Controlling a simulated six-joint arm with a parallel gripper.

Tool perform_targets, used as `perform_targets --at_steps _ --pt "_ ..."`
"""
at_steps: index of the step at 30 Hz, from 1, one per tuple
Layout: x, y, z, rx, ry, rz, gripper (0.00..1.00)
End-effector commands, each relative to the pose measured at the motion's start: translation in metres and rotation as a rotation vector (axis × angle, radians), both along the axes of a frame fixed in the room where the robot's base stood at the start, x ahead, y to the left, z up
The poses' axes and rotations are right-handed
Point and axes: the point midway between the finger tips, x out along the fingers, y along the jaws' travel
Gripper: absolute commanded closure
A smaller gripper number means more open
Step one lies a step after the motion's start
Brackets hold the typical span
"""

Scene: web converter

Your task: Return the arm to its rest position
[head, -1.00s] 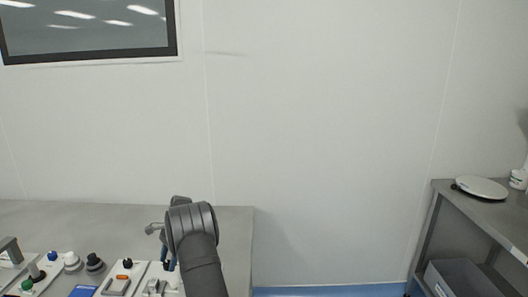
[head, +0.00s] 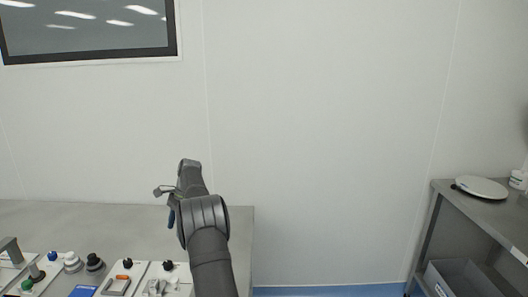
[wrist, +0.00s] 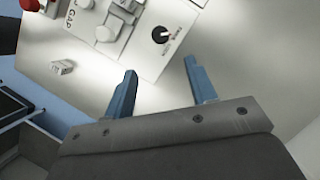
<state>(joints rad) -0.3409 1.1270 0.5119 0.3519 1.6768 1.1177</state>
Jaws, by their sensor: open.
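My gripper (wrist: 160,88) is open and empty in the wrist view, with its two blue fingers apart over the bare grey bench top. Beyond the fingers lies a control panel (wrist: 120,40) with a black rotary knob (wrist: 160,35). In the head view my arm rises from the bottom, and one blue finger (head: 171,217) shows beside it; the rest of the gripper is mostly hidden by my arm links. The gripper is above the right part of the bench (head: 110,220), clear of the panels.
Several panels with knobs, switches and buttons (head: 73,262) stand along the bench's front left. A grey shelf unit (head: 510,215) at the right carries a round white device (head: 481,187). The wall (head: 320,130) behind is bare, with a dark window (head: 85,25) at upper left.

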Motion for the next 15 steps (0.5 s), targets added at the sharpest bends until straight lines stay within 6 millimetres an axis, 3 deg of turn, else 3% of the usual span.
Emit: perform_targets --at_steps 8,15 --pt "0.012 -0.011 0.039 0.001 -0.002 -0.001 0.48" --pt "0.000 -0.001 0.004 -0.001 0.003 0.001 0.48"
